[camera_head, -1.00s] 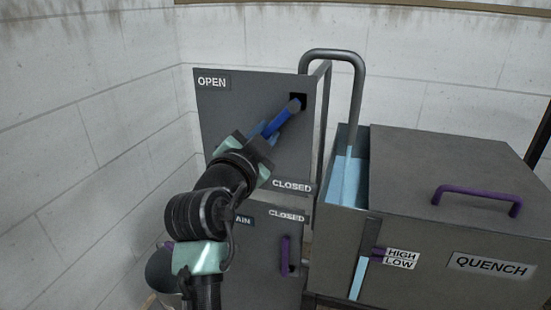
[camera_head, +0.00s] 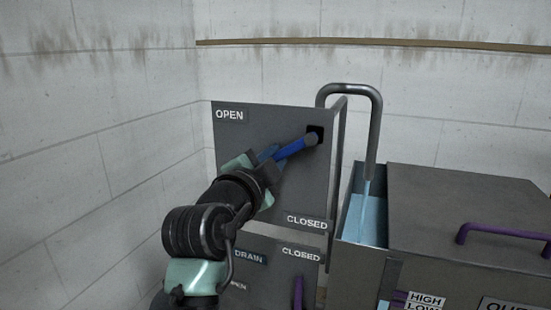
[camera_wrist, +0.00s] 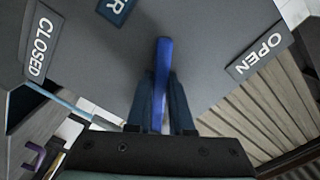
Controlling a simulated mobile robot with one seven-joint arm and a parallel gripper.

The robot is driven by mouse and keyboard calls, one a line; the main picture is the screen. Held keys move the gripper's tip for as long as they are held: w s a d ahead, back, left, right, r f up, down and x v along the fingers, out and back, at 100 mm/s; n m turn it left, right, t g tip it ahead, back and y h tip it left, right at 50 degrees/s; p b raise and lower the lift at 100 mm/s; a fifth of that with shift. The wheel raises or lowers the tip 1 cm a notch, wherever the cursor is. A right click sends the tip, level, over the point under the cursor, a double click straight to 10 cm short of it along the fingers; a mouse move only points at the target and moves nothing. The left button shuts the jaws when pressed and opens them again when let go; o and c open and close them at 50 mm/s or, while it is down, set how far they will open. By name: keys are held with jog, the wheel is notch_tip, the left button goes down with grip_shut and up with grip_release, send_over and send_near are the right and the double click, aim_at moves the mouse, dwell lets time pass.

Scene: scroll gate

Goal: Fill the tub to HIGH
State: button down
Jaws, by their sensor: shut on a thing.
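My gripper (camera_head: 268,165) is shut on the blue lever (camera_head: 293,149) on the front of the upper grey panel. The lever points left and slightly down from its pivot, between the OPEN label (camera_head: 230,115) and the CLOSED label (camera_head: 307,221). In the wrist view the blue lever (camera_wrist: 163,70) stands between my fingers (camera_wrist: 161,105). The bent pipe (camera_head: 373,130) pours a thin stream into the tub (camera_head: 352,256), which holds light blue water (camera_head: 366,222). The sight strip (camera_head: 390,275) beside the HIGH label (camera_head: 426,299) is cut off below; its exact level is unclear.
A lower panel with a DRAIN label (camera_head: 249,256) has a purple lever (camera_head: 298,292) hanging down near its CLOSED label (camera_head: 301,252). A grey lid (camera_head: 450,210) with a purple handle (camera_head: 500,231) covers the tub's right part. A pale block wall stands behind.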

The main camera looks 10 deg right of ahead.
jog(key=c, duration=0.8)
grip_release()
jog(key=p+v, duration=0.2)
jog(key=v, duration=1.1)
